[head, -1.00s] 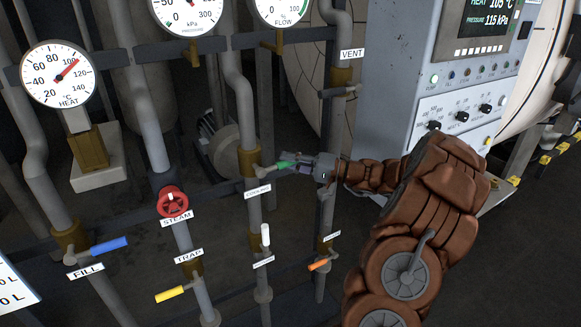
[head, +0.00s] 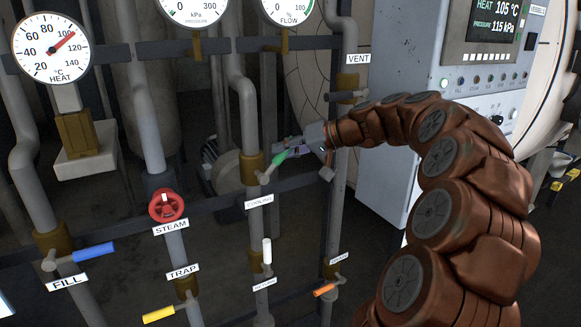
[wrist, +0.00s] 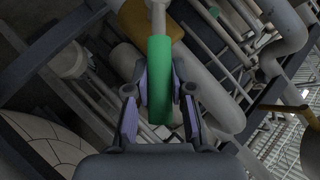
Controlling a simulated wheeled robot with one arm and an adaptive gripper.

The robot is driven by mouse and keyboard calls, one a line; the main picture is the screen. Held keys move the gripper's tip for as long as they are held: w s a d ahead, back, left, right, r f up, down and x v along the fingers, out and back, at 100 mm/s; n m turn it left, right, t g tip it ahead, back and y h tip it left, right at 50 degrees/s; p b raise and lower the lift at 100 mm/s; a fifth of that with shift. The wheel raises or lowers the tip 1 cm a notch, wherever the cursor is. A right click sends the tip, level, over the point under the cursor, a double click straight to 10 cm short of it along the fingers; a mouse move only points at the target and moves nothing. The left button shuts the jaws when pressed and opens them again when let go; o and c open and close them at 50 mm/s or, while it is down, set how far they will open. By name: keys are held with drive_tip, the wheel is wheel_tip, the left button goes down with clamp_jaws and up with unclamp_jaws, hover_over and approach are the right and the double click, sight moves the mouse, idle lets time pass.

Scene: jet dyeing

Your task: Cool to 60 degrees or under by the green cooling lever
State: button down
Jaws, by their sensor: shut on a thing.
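The green cooling lever (head: 280,158) sits on the pipe above the COOLING label (head: 259,201). It slants up to the right from its valve. My gripper (head: 293,151) is at its outer end. In the wrist view the green grip (wrist: 160,75) lies between the two fingers (wrist: 160,92), and they are shut on it. The panel screen (head: 492,22) reads HEAT 105 °C and pressure 115 kPa. The heat dial (head: 50,48) has its red needle a little past 100.
The vent lever (head: 345,96) is just above my gripper. The grey control cabinet (head: 405,100) stands to the right.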

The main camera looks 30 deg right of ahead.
drive_tip(key=shift+a+r+n+h+b, duration=0.45)
drive_tip(key=shift+a+n+h+b, duration=0.15)
drive_tip(key=shift+a+h+b, duration=0.1)
drive_tip(key=a+h+b, duration=0.1)
drive_tip(key=a+r+n+g+h+b, duration=0.1)
drive_tip(key=shift+w+a+h, duration=0.15)
drive_tip(key=shift+a+h, duration=0.05)
drive_tip(key=shift+h, duration=0.1)
drive_tip(key=shift+w+a+r+n+g+h+b, duration=0.1)
drive_tip(key=shift+a+n+g+h+b, duration=0.05)
drive_tip(key=shift+a+n+h+b, duration=0.4)
drive_tip(key=shift+a+r+n+g+h+b, duration=0.15)
drive_tip(key=shift+a+n+h+b, duration=0.15)
drive_tip(key=shift+a+h, duration=0.35)
drive_tip(key=shift+f, duration=0.1)
drive_tip(key=c, duration=1)
unclamp_jaws()
drive_tip(key=v, duration=1.2)
